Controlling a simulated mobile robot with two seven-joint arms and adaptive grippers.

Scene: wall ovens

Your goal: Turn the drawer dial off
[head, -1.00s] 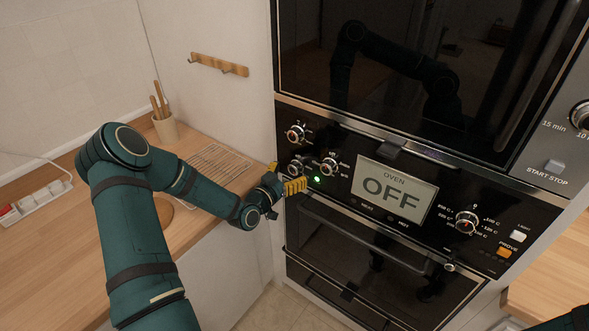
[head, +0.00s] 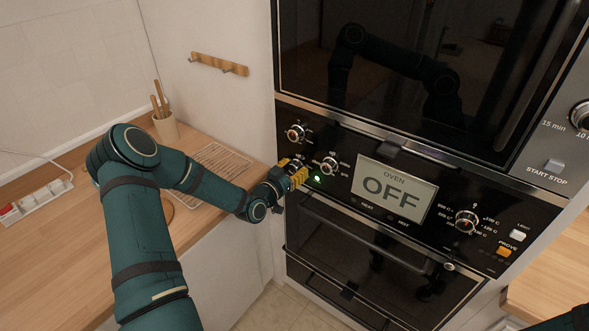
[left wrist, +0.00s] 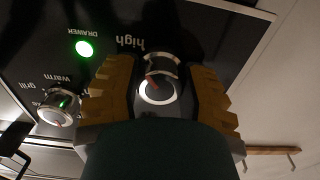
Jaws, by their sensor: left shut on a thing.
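The drawer dial (left wrist: 159,88) is a round silver knob with a red pointer and a light ring. In the left wrist view it sits between the two yellow fingers of my left gripper (left wrist: 160,97), which is shut on it. The upside-down word "high" shows beside the dial. A lit green lamp (left wrist: 84,48) labelled DRAWER is next to it and also shows in the head view (head: 317,179). In the head view my left gripper (head: 297,173) is at the panel's left end and mostly hides the dial. My right gripper is not in view.
Two other dials, an upper one (head: 296,133) and a right one (head: 329,164), are close to my left gripper. The oven display (head: 395,190) reads OFF. A bar handle (head: 365,232) runs below the panel. The wooden counter (head: 50,235) holds a wire rack (head: 222,165).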

